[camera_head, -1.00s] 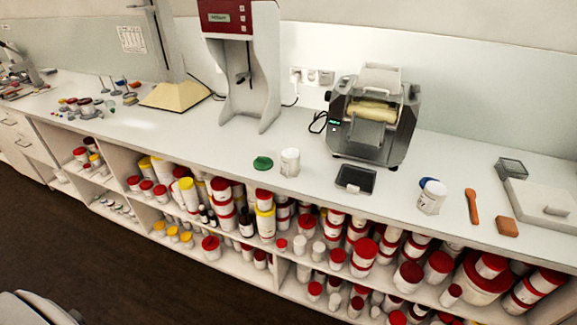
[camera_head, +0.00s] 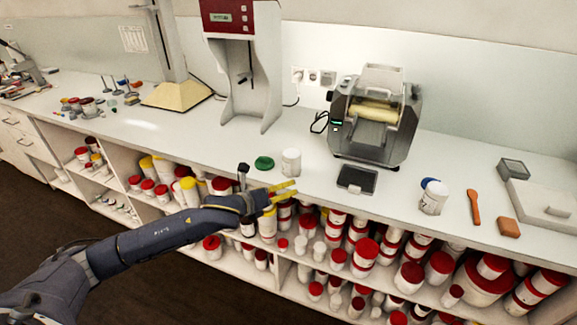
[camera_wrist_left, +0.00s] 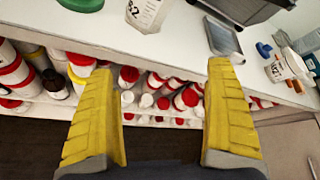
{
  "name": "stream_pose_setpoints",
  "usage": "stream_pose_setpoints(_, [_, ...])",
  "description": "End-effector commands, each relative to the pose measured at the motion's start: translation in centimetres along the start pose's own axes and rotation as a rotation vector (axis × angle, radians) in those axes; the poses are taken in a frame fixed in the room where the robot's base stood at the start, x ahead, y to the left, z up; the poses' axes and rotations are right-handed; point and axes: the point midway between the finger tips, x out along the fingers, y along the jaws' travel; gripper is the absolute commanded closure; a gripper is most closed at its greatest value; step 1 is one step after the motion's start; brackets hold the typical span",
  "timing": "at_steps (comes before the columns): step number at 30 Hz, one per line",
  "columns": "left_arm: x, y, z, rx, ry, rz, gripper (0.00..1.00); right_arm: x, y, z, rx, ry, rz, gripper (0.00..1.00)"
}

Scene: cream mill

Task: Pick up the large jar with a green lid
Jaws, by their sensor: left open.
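A white jar (camera_head: 291,162) stands upright on the counter in the head view. A green lid (camera_head: 263,163) lies flat on the counter just to its left, apart from it. In the left wrist view the jar (camera_wrist_left: 147,12) and the green lid (camera_wrist_left: 80,3) show at the top edge, both cut off. My left gripper (camera_head: 290,190) has yellow fingers. It is open and empty at the counter's front edge, on the near side of the jar and not touching it. In the left wrist view the fingers (camera_wrist_left: 160,85) are wide apart. My right gripper is not in view.
A dark flat device (camera_head: 357,179) and a roller mill (camera_head: 377,115) stand right of the jar. A second white jar (camera_head: 433,198) stands by a blue lid (camera_head: 427,183). A tall grey machine (camera_head: 248,90) is behind. Shelves below the counter hold many red-lidded containers.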

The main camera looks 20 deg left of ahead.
Motion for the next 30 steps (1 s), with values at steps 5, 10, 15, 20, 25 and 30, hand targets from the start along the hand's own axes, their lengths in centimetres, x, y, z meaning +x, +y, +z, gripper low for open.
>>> stream_pose_setpoints(5, [-2.3,-1.6,4.5,0.292,-0.013,-0.029,0.13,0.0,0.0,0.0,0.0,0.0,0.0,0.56])
stream_pose_setpoints(10, [-3.6,-1.5,7.5,0.487,-0.018,-0.03,0.13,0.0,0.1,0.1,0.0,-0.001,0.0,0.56])
stream_pose_setpoints(15, [-4.4,-1.3,9.0,0.587,-0.02,-0.027,0.13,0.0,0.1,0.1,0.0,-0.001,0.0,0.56])
stream_pose_setpoints(20, [-3.6,-1.3,9.4,0.611,-0.02,-0.026,0.13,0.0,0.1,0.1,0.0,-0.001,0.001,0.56])
stream_pose_setpoints(25, [-0.7,-1.4,9.4,0.609,-0.02,-0.027,0.13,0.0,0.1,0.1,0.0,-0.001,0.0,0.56])
stream_pose_setpoints(30, [2.4,-1.5,9.5,0.608,-0.021,-0.027,0.13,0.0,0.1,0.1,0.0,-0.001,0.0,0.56])
